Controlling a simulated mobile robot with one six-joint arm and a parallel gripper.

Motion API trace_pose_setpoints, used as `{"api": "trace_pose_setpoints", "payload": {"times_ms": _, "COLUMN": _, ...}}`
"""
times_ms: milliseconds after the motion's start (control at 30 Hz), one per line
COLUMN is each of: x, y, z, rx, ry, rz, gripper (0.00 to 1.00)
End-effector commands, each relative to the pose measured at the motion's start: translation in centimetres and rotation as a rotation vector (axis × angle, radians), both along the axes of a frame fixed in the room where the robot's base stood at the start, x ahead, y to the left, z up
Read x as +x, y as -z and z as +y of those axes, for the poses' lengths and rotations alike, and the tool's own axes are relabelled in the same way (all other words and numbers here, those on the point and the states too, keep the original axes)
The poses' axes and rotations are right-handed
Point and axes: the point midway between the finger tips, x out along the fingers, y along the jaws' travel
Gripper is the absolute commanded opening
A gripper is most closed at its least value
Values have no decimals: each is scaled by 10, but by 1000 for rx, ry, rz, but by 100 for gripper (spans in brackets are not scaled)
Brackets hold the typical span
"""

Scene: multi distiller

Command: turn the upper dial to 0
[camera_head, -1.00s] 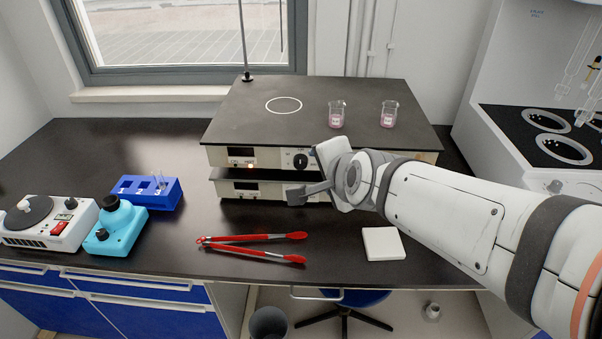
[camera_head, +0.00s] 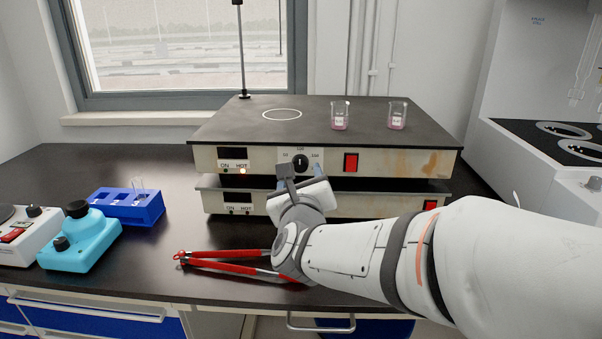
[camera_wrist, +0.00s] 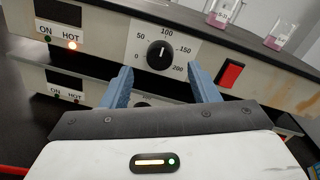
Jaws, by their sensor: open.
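The upper dial (camera_head: 303,162) is a round black knob on the front panel of the upper hotplate (camera_head: 400,163). In the wrist view the knob (camera_wrist: 160,55) sits in a scale marked 0, 50, 100, 150 and 200. Its white mark points up, near 100. My gripper (camera_head: 299,174) is open and empty, facing the panel just below the dial in the head view. In the wrist view its two blue fingers (camera_wrist: 161,78) stand left and right of the knob, lower in the picture, and appear apart from it. A lower dial (camera_wrist: 142,104) is mostly hidden behind my gripper.
A red switch (camera_head: 351,162) is right of the dial. Two beakers (camera_head: 340,116) (camera_head: 397,115) with pink liquid stand on top. The lower hotplate (camera_head: 236,201) sits below. Red tongs (camera_head: 225,265) lie in front, partly behind my arm. A blue rack (camera_head: 130,206) stands left.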

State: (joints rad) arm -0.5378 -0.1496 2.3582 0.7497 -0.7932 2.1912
Motion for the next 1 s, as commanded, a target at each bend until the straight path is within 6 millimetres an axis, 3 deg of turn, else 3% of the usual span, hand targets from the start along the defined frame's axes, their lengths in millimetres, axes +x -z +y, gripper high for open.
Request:
{"api": "trace_pose_setpoints", "payload": {"times_ms": 100, "x": 21, "y": 1, "z": 0, "rx": -1, "ry": 2, "rz": 1, "gripper": 55}}
{"api": "trace_pose_setpoints", "payload": {"times_ms": 300, "x": 40, "y": 0, "z": 1, "rx": -1, "ry": -1, "rz": 1, "gripper": 55}}
{"api": "trace_pose_setpoints", "payload": {"times_ms": 633, "x": 43, "y": 0, "z": 2, "rx": -1, "ry": -2, "rz": 2, "gripper": 54}}
{"api": "trace_pose_setpoints", "payload": {"times_ms": 1000, "x": 43, "y": 0, "z": 2, "rx": -2, "ry": -3, "rz": 1, "gripper": 24}}
